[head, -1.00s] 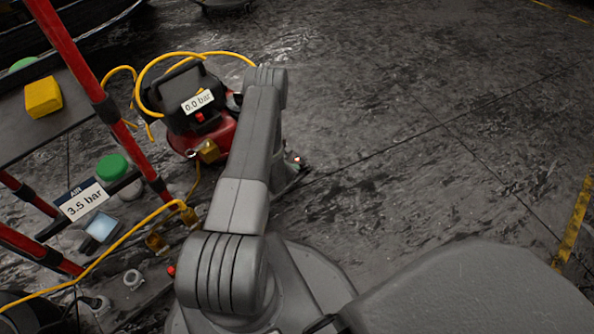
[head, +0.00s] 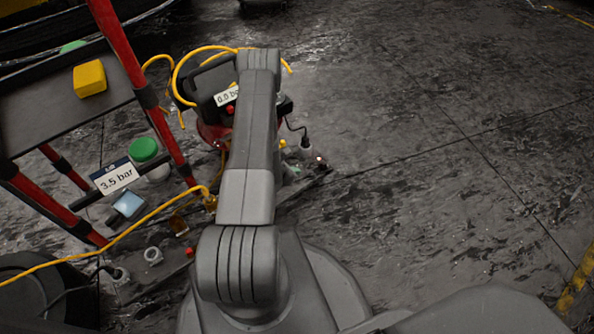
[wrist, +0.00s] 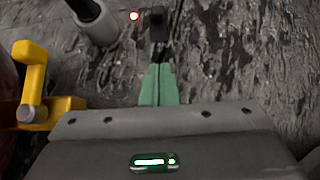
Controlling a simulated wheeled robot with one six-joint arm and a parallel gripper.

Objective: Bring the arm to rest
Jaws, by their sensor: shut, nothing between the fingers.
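My arm (head: 246,195) reaches away from the bottom of the head view, over the floor. Its far end hides my gripper there. In the wrist view my gripper (wrist: 158,85) shows two green fingers, shut together with nothing held. Wet dark floor lies beyond the fingers. A yellow fitting (wrist: 42,90) stands left of them. A black rod in a grey socket (wrist: 95,22) is up and to the left, apart from the fingers. A dark block (wrist: 158,27) shows just past the fingertips.
A red and black compressor (head: 207,88) with a yellow hose stands behind my arm, partly hidden. A red-posted cart (head: 125,45) at left carries a yellow block (head: 89,78). A "3.5 bar" sign (head: 115,178) and green-capped container (head: 145,153) are near. The floor at right is clear.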

